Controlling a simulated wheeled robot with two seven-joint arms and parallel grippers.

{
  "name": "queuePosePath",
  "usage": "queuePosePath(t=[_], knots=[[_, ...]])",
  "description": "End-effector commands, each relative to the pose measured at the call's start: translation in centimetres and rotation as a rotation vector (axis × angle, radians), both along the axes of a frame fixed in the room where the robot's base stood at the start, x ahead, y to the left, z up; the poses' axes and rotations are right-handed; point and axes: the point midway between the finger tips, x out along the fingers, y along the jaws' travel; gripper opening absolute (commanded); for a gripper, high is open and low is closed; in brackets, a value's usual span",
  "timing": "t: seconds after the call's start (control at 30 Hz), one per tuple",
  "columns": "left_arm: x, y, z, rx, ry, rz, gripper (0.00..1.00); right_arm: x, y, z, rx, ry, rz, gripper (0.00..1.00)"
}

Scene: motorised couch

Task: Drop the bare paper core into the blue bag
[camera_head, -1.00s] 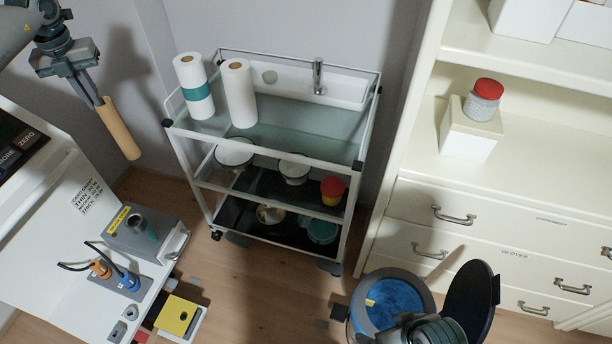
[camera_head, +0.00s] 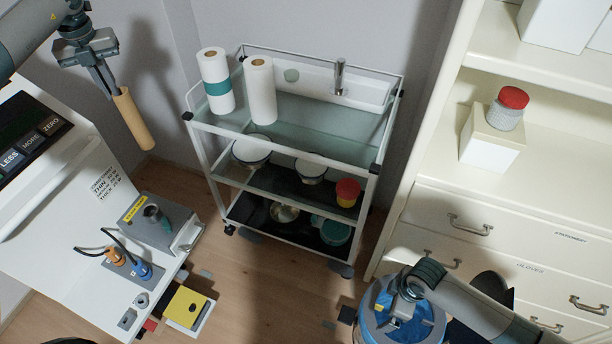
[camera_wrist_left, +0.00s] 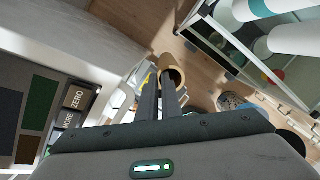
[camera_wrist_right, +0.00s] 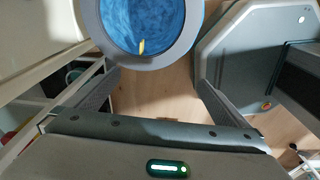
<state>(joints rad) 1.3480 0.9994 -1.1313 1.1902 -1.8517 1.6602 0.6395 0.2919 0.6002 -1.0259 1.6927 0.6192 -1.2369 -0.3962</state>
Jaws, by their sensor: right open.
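The bare paper core (camera_head: 133,119) is a tan tube hanging tilted from my left gripper (camera_head: 116,92), which is shut on its upper end at the upper left. In the left wrist view, the core (camera_wrist_left: 172,74) shows its hollow end between the fingers. The blue bag (camera_head: 424,326) lines a round bin at the bottom right of the head view, partly hidden by my right arm. In the right wrist view, the bag (camera_wrist_right: 150,22) is open and holds a small yellow scrap. My right gripper (camera_wrist_right: 157,80) is open and empty near the bin's rim.
A white trolley (camera_head: 292,155) with two paper rolls and bowls stands in the middle. A white machine (camera_head: 62,215) is at left, a cream cabinet (camera_head: 420,212) at right. A black disc (camera_head: 492,288) stands beside the bin.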

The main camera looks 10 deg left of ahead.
Motion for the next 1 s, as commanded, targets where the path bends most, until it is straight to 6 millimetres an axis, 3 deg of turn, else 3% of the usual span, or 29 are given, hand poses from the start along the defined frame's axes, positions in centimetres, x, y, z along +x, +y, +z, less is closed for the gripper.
queuePosePath(t=[0.03,0.1,0.2,0.33,1.0], knots=[[0.0,0.0,0.0,0.0,0.0,0.0,0.0,1.0,-2.0,-0.4,-0.032,0.004,0.011,1.0],[0.0,0.0,0.0,0.0,0.0,0.0,0.0,1.7,-4.1,-0.9,-0.062,0.012,0.027,1.0],[0.0,0.0,0.0,0.0,0.0,-0.001,0.0,2.5,-6.5,-1.3,-0.094,0.023,0.039,1.0],[0.0,0.0,0.0,0.0,0.0,-0.001,0.0,3.1,-8.3,-1.5,-0.117,0.03,0.044,1.0],[0.0,0.0,-1.0,0.0,0.0,-0.001,0.0,3.2,-8.7,-2.5,-0.123,0.033,0.045,1.0]])
